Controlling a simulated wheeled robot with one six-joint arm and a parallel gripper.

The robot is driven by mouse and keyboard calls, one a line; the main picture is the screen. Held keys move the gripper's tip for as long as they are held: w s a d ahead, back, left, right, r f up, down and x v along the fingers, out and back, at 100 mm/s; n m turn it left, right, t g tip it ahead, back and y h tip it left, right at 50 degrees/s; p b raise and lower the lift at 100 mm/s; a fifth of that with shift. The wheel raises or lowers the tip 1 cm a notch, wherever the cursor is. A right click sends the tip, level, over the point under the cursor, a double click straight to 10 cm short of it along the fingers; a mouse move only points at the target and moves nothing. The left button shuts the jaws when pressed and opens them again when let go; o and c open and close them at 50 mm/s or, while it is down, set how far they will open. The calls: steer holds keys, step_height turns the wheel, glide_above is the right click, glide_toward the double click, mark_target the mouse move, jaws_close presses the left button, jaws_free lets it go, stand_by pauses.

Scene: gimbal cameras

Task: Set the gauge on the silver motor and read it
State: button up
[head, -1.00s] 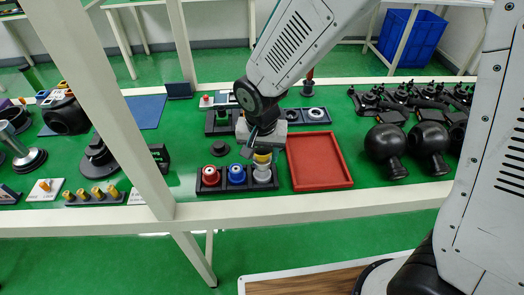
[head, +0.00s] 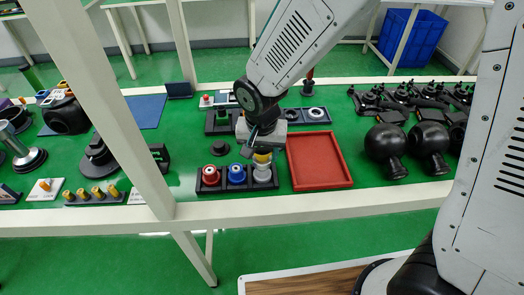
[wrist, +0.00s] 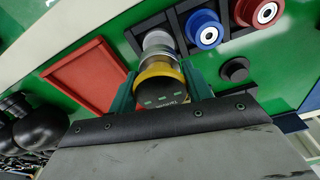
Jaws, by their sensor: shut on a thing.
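The silver motor (head: 262,175) stands in the right-hand slot of a black rack (head: 238,187). It also shows in the wrist view (wrist: 157,42), partly hidden behind the gauge. The gauge (wrist: 158,74) has a yellow ring and a dark face with small green marks. My gripper (wrist: 160,92) is shut on it, with one teal finger on each side. In the head view the yellow of the gauge (head: 262,158) shows directly above the silver motor. The gauge looks in line with the motor; I cannot tell whether it is fully seated.
A red motor (head: 210,176) and a blue motor (head: 236,174) stand in the same rack, left of the silver one. An empty red tray (head: 320,184) lies just right. A dark round part (head: 219,148) sits behind the rack. Black round housings (head: 386,145) stand farther right.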

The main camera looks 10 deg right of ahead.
mark_target(262, 149)
steer(key=shift+f, duration=1.25)
steer(key=o, duration=1.2)
steer(key=r, duration=0.5)
steer(key=s+r, duration=0.1)
steer(key=r, duration=0.1)
steer(key=shift+a+r, duration=0.1)
steer(key=shift+r, duration=0.3)
